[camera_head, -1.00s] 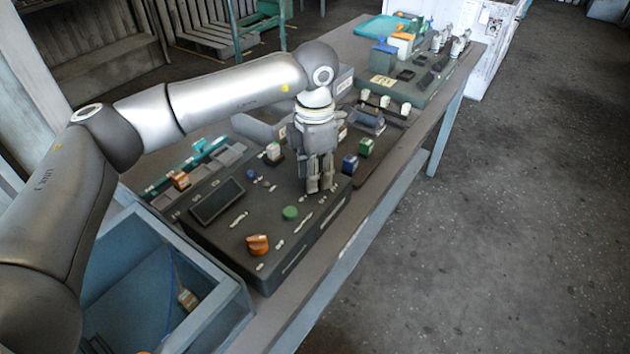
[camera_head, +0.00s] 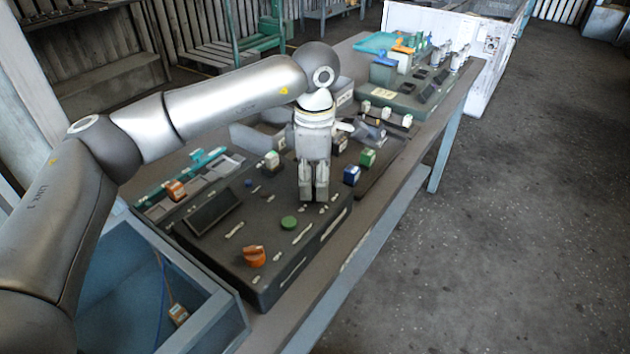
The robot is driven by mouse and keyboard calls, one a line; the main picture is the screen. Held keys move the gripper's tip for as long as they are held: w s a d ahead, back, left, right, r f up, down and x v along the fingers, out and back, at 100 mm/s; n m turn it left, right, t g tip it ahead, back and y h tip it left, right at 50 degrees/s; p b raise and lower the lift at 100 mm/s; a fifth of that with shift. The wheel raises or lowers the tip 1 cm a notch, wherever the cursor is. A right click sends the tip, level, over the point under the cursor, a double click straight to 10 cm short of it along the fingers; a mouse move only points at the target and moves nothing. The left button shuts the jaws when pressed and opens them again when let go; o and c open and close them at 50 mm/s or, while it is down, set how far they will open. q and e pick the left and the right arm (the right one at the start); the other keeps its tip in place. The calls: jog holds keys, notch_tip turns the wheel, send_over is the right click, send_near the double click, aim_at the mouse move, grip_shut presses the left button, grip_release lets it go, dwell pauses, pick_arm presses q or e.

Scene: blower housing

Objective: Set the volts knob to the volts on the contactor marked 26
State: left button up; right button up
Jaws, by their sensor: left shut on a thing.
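A dark control panel (camera_head: 215,255) lies on the bench, with an orange knob (camera_head: 254,257), a round green button (camera_head: 289,222), a dark display (camera_head: 213,212) and several small white labels. My left gripper (camera_head: 313,197) points straight down at the panel's right part, fingers close together at its surface. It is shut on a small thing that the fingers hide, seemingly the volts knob. My right gripper is out of view.
A blue bin (camera_head: 215,325) with an orange-and-white tagged item (camera_head: 178,314) stands at front left. A teal tray (camera_head: 200,160) with an orange block (camera_head: 175,190) lies behind the panel. Another dark green unit (camera_head: 400,100) stands farther along the bench. The floor at right is clear.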

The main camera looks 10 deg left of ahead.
aim_at(315, 185)
pick_arm(q)
jog(key=o, duration=1.1)
jog(key=shift+c, duration=0.2)
notch_tip(315, 185, up, 12)
